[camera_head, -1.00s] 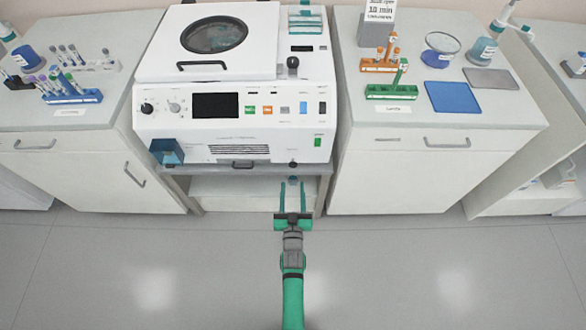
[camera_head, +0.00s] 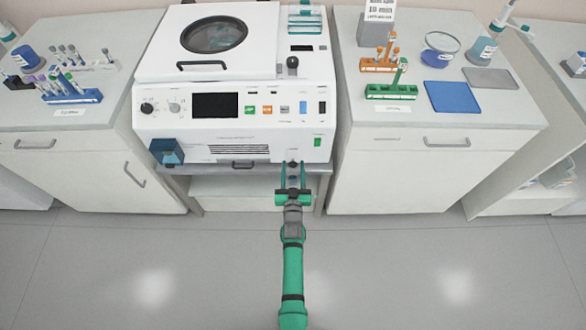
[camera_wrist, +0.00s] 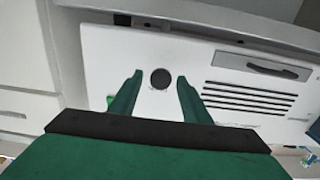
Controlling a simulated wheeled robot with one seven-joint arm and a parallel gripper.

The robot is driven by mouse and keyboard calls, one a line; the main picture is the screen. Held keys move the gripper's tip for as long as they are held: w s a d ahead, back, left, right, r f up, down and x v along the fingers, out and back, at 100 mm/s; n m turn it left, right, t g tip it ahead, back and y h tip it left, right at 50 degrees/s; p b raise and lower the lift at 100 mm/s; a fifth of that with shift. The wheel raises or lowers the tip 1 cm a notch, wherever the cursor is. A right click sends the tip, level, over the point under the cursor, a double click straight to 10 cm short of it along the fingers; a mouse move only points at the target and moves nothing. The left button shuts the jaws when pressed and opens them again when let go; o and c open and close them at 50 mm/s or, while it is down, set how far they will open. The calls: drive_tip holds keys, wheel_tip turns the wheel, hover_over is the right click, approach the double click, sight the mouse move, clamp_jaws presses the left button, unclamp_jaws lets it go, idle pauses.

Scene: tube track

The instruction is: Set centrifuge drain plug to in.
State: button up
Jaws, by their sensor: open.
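The centrifuge (camera_head: 235,85) is a large white machine with a round lid window and a front control panel. A small dark round knob, which looks like the drain plug (camera_head: 293,163), sits low on its front at the right. In the wrist view the plug (camera_wrist: 160,78) is a dark disc on the white face, showing between the fingertips. My gripper (camera_head: 294,166) is open, its two green fingers pointing at the front on either side of the plug. In the wrist view my gripper (camera_wrist: 156,82) holds nothing. I cannot tell whether the fingers touch the face or how far the plug stands out.
A shelf (camera_head: 240,187) lies below the centrifuge. Vent slots and a grey handle are right of the plug in the wrist view. Side counters hold a blue tube rack (camera_head: 72,97), a green rack (camera_head: 391,92) and a blue mat (camera_head: 452,96). The floor in front is clear.

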clamp_jaws()
drive_tip(key=shift+w+a, duration=0.1)
drive_tip(key=shift+w, duration=1.15)
drive_tip(key=shift+a, duration=0.1)
unclamp_jaws()
drive_tip(key=shift+s, duration=0.1)
drive_tip(key=shift+s, duration=0.5)
drive_tip(key=s, duration=1)
drive_tip(key=shift+w, duration=0.2)
